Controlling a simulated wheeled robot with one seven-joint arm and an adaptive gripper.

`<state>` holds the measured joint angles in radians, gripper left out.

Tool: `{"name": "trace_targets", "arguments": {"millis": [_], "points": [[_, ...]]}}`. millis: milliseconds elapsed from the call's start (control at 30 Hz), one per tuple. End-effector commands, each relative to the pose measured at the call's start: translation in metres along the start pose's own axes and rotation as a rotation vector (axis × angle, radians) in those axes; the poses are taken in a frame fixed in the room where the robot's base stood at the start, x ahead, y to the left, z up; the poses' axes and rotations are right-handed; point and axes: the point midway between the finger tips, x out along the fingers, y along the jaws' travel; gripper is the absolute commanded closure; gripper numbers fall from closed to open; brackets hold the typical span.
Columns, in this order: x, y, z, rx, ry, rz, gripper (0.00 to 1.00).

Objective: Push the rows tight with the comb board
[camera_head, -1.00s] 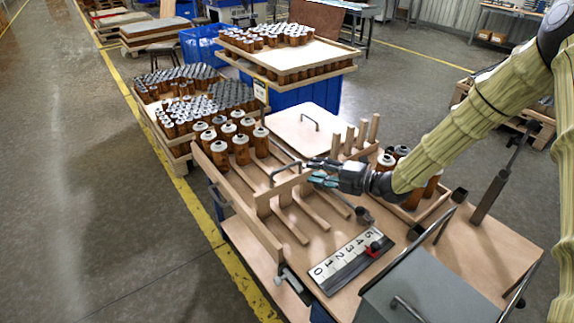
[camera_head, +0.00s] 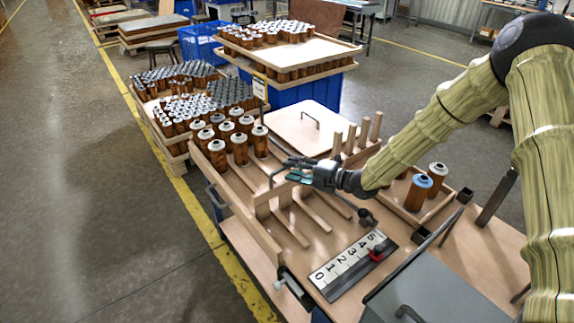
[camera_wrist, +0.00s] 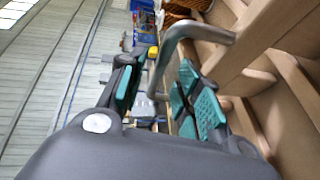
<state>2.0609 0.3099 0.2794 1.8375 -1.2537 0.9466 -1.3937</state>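The comb board (camera_head: 285,194) is a pale wooden board with a bent metal handle. It stands across the wooden lanes (camera_head: 322,206) on the work table. Several brown cartridges with white tops (camera_head: 239,150) stand in rows at the far end of the lanes, a gap away from the board. My gripper (camera_head: 291,174) is at the comb board's handle. In the wrist view, the grey handle (camera_wrist: 194,28) runs between the two teal-padded fingers (camera_wrist: 160,95). The fingers are apart, with visible space beside the bar.
A numbered scale (camera_head: 350,262) with a red slider lies in front of the lanes. Upright wooden posts (camera_head: 363,132) stand behind my gripper. A tray (camera_head: 428,211) at right holds loose cartridges, one blue-topped (camera_head: 418,192). A grey box (camera_head: 440,290) stands at the front right.

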Motion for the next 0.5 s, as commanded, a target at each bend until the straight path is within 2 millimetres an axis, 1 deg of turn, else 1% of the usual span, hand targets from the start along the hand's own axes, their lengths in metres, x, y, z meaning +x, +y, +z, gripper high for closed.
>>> {"name": "trace_targets", "arguments": {"millis": [33, 200, 333, 500], "points": [[0.007, 0.001, -0.001, 0.0, 0.001, -0.001, 0.66], [0.024, 0.001, 0.0, 0.001, 0.0, 0.0, 0.66], [0.029, 0.0, 0.0, 0.0, 0.0, 0.0, 0.66], [0.031, 0.0, 0.0, 0.0, 0.0, 0.0, 0.66]]}}
